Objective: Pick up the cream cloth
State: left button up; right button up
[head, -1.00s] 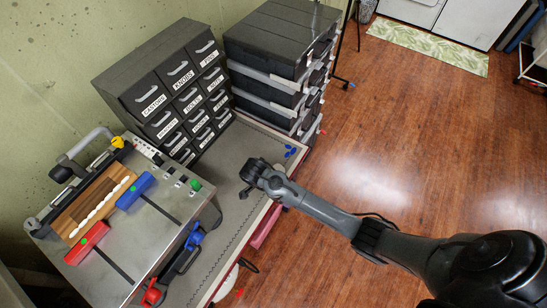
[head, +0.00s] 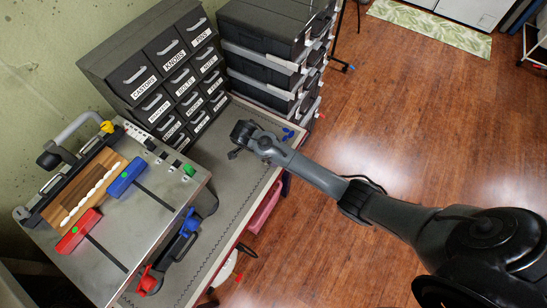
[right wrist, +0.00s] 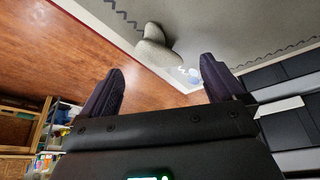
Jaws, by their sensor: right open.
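A pale greyish-cream, crumpled piece that looks like the cream cloth (right wrist: 153,50) shows in the right wrist view. It sits at the edge of the grey worktop, with a raised part and a wider end. My right gripper (right wrist: 162,85) is open, with its two dark fingers spread and nothing between them. The cloth lies beyond the fingertips, apart from them. In the head view my right gripper (head: 240,141) is over the grey worktop (head: 232,190), in front of the drawer cabinet. I cannot make out the cloth there; my arm may hide it. My left gripper is not in view.
A labelled drawer cabinet (head: 160,65) and stacked black cases (head: 265,45) stand behind the worktop. Small blue pieces (head: 288,134) lie near its right edge. A metal bench fixture (head: 100,225) with red and blue blocks fills the left. Wooden floor (head: 400,130) lies right.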

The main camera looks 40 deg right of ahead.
jog(key=shift+a+x, duration=0.2)
jog(key=shift+x, duration=2.4)
jog(key=shift+s, duration=0.1)
jog(key=c, duration=1.1)
